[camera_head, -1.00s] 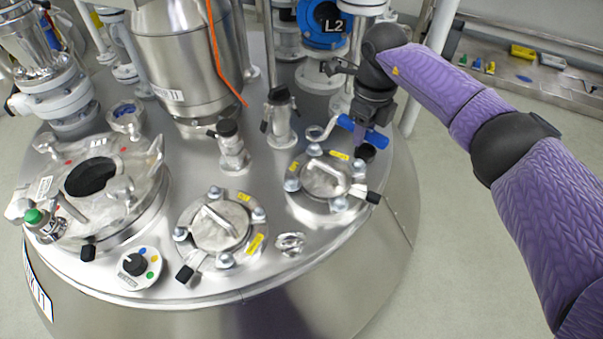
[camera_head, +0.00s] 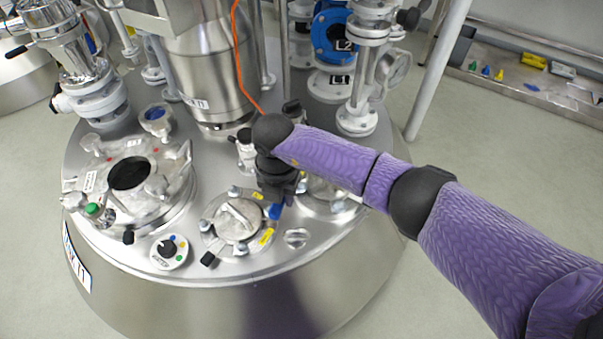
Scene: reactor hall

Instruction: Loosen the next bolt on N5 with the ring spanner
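My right gripper (camera_head: 276,198) comes in from the right and is over the right side of the front round cover (camera_head: 238,220). The ring spanner (camera_head: 275,211) shows as a blue piece just under the gripper, which appears shut on it. The spanner's ring end is hidden. The cover has a bar handle, yellow tags too small to read, and bolts at its left (camera_head: 204,225), back (camera_head: 234,191) and front (camera_head: 240,249). Its right bolt is hidden by the spanner; I cannot tell whether the ring sits on it. My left gripper is not in view.
A second cover (camera_head: 318,190) is mostly hidden behind my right arm. An open manway (camera_head: 130,175) is at the left, a knob dial (camera_head: 169,250) at the front. A steel vessel with an orange cable (camera_head: 240,60) and pipes stand behind. The lid's front edge is clear.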

